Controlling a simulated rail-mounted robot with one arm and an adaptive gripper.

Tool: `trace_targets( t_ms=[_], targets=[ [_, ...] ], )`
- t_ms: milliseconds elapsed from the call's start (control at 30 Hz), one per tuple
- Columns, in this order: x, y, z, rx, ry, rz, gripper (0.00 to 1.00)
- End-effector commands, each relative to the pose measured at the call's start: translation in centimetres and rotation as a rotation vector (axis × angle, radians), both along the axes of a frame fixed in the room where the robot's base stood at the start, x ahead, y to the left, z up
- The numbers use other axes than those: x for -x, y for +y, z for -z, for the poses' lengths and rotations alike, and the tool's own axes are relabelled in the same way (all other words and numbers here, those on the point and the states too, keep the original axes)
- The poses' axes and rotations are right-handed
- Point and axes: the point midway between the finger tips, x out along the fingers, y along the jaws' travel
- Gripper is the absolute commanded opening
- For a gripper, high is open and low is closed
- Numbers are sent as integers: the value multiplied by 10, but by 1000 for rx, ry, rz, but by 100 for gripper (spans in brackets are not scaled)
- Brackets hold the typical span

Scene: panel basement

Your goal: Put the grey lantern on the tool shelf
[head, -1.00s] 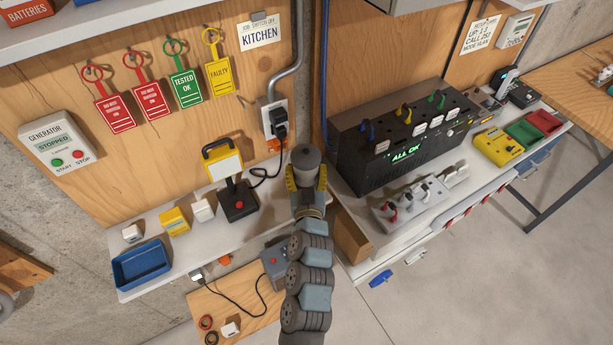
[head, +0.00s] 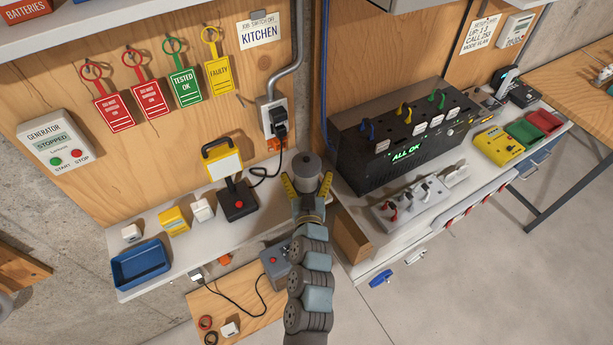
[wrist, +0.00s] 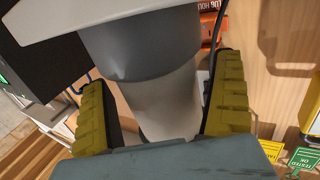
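The grey lantern (head: 307,168) is a cylinder at the right end of the white shelf (head: 250,232) below the wooden board, which I take for the tool shelf. In the wrist view the lantern (wrist: 160,85) has a darker grey band and a lighter part, and its dark end meets a white surface. My gripper (head: 306,187) is open, with its yellow fingers spread on either side of the lantern. Gaps show between the fingers and the lantern in the wrist view (wrist: 162,100). The lantern's lower part is partly hidden by my gripper in the head view.
The shelf also holds a yellow lamp on a dark base (head: 236,200), white and yellow blocks and a blue tray (head: 141,264). A black power unit (head: 405,140) stands on the bench to the right. A conduit with a plugged socket (head: 275,118) is behind the lantern.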

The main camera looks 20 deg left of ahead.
Motion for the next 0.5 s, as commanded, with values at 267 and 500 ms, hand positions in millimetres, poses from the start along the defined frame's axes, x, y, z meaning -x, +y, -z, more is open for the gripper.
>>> trace_targets(
  t_ms=[267,500],
  targets=[
    [0,0,-4,0,1,0,96],
    [20,-9,0,1,2,0,96]
  ],
)
